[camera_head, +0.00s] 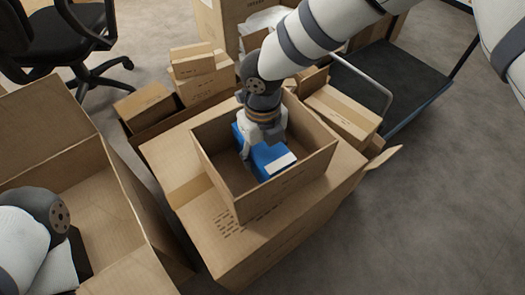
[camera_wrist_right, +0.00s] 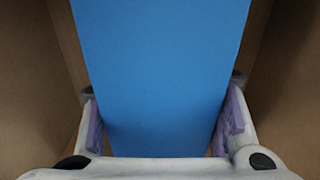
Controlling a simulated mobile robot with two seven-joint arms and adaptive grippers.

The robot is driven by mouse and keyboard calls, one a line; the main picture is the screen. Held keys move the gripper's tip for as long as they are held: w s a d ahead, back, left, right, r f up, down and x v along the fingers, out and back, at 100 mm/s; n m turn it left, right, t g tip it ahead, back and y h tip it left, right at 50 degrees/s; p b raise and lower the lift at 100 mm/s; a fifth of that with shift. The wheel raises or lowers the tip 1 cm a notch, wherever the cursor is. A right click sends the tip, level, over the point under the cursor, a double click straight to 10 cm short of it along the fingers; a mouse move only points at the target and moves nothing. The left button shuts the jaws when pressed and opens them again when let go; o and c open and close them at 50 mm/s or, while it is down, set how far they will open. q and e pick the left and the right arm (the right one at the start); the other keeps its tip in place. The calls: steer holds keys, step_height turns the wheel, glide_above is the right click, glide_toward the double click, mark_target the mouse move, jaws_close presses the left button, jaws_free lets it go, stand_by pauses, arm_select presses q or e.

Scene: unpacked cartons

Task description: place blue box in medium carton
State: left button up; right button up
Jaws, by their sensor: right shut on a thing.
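The blue box (camera_head: 267,158) with a white label is inside the medium carton (camera_head: 286,188), an open carton standing on top of a larger closed carton. My right gripper (camera_head: 262,146) reaches down into the medium carton and is shut on the blue box. In the right wrist view the blue box (camera_wrist_right: 160,75) fills the middle between the two purple-padded fingers, with brown carton walls on both sides. Whether the box touches the carton floor cannot be told. My left arm shows at the lower left of the head view, and its gripper is not visible.
The large closed carton (camera_head: 190,185) supports the medium carton. An open carton (camera_head: 108,190) stands at the left. Smaller cartons (camera_head: 200,75) sit behind. A dark platform cart (camera_head: 395,85) is at the back right, and an office chair (camera_head: 70,40) at the back left. Grey floor at right is clear.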

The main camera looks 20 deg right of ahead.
steer(key=shift+f, duration=0.15)
steer(key=o, duration=1.6)
step_height(320, 180, up, 12)
steer(key=p, duration=0.2)
steer(key=shift+r+p, duration=0.2)
steer(key=shift+p, duration=0.1)
